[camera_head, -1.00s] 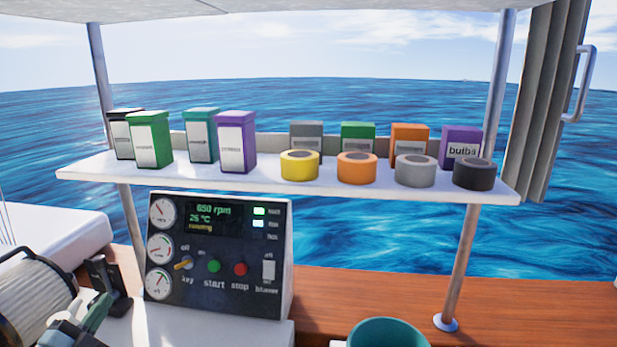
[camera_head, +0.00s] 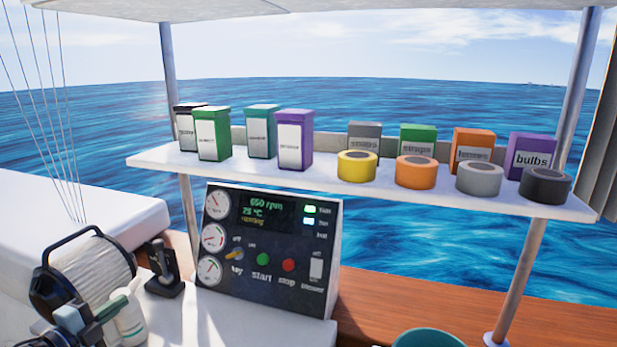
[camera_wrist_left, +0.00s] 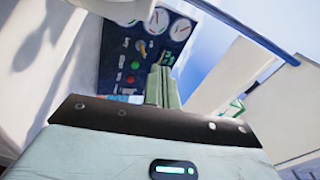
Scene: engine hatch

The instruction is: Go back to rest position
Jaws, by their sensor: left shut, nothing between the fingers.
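My left gripper (camera_head: 115,305) is low at the left edge of the head view, in front of the ribbed white cylinder. Its greenish fingers are together and hold nothing. The closed fingers also show in the left wrist view (camera_wrist_left: 163,80), pointing toward the dark control panel (camera_wrist_left: 140,58), apart from it as far as I can tell. In the head view the control panel (camera_head: 265,285) stands to the right of the gripper, with gauges, a key and start and stop buttons. My right gripper is not in view.
A ribbed white cylinder (camera_head: 95,265) with a black handle and a black lever (camera_head: 163,272) stand near the left gripper. A white shelf (camera_head: 330,178) above the panel carries several boxes and tape rolls. A teal container (camera_head: 428,338) is at the bottom right.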

